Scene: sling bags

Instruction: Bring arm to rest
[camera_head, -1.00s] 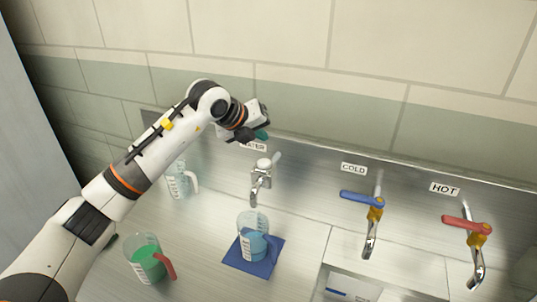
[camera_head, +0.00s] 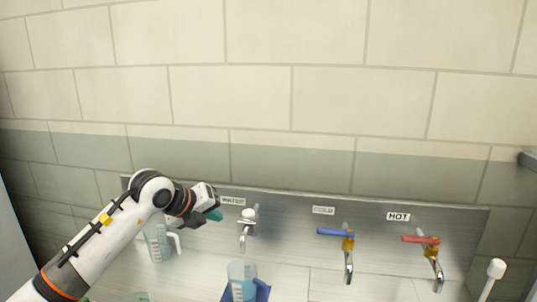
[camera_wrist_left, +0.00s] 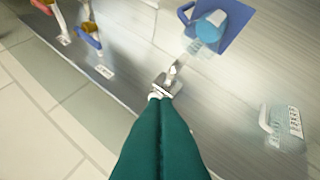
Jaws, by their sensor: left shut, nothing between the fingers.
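My left arm comes in from the left in the head view. Its left gripper (camera_head: 214,214) is up near the wall, just left of the tap marked WATER (camera_head: 247,226). In the left wrist view its teal fingers (camera_wrist_left: 160,108) are pressed together with nothing between them, and their tips overlap the view of the WATER tap (camera_wrist_left: 168,84). My right gripper is not in view.
A blue-handled jug (camera_head: 242,272) stands on a blue mat (camera_wrist_left: 238,20) below the WATER tap. A white-handled jug (camera_head: 160,246) stands behind my arm. COLD (camera_head: 347,240) and HOT (camera_head: 428,242) taps are to the right. A white-capped post (camera_head: 496,268) stands far right.

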